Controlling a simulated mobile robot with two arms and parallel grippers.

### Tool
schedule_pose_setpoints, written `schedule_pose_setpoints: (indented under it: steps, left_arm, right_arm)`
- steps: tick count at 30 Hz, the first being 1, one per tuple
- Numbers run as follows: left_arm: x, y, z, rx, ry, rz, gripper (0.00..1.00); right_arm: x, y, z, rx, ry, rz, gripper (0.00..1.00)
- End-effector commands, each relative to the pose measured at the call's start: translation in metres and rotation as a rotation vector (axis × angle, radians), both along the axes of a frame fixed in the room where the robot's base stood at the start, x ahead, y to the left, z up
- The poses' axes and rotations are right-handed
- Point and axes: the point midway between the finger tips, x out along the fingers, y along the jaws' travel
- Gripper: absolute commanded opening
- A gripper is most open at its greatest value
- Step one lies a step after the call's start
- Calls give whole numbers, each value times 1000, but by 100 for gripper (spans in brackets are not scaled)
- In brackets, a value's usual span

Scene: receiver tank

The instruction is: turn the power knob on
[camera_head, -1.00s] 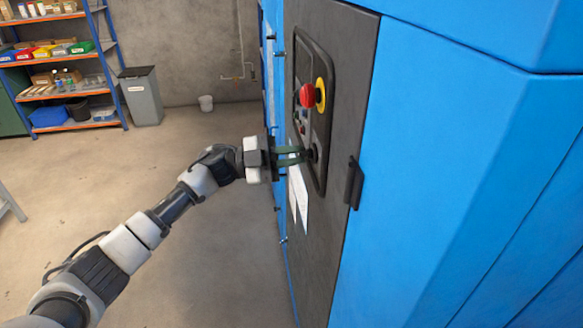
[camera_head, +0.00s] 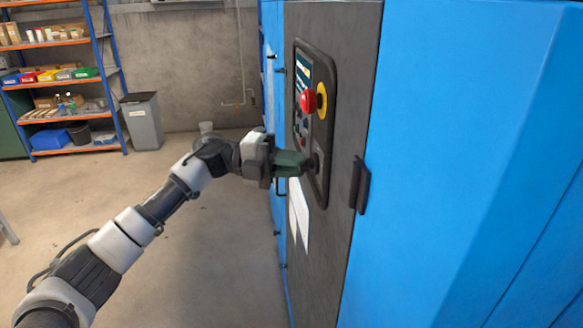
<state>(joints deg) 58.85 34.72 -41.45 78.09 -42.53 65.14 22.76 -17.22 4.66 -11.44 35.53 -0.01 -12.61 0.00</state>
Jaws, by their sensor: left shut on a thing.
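The power knob (camera_head: 314,163) is a small dark knob low on the black control panel (camera_head: 325,180), on the grey door of a blue machine. My left gripper (camera_head: 305,165) comes in from the left with its green fingers shut on the knob. The fingers hide most of the knob, so its exact angle cannot be read. Above it on the panel is a red emergency button (camera_head: 308,101) with a yellow collar (camera_head: 321,101). My right gripper is not in view.
A black door handle (camera_head: 360,186) sticks out right of the panel. White papers (camera_head: 299,215) hang below the panel. A shelf rack (camera_head: 75,147) and a grey bin (camera_head: 143,122) stand at the back left. The floor left of the machine is open.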

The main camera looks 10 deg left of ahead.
Motion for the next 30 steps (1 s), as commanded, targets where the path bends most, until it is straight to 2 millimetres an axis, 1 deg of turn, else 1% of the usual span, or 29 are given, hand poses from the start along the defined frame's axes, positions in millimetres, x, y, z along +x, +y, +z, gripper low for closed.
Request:
schedule_pose_setpoints:
  steps: [16, 17, 21, 30]
  left_arm:
    - [-1, -2, 0, 9, -23, -4, 0]
    - [-1, -2, 0, 9, -23, -4, 16]
    - [-1, -2, 0, 9, -21, -4, 37]
    - [0, 1, -1, 10, -19, -1, 37]
  right_arm:
    - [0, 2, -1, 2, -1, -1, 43]
    - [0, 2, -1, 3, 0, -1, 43]
    - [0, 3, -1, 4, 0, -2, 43]
    - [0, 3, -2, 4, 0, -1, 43]
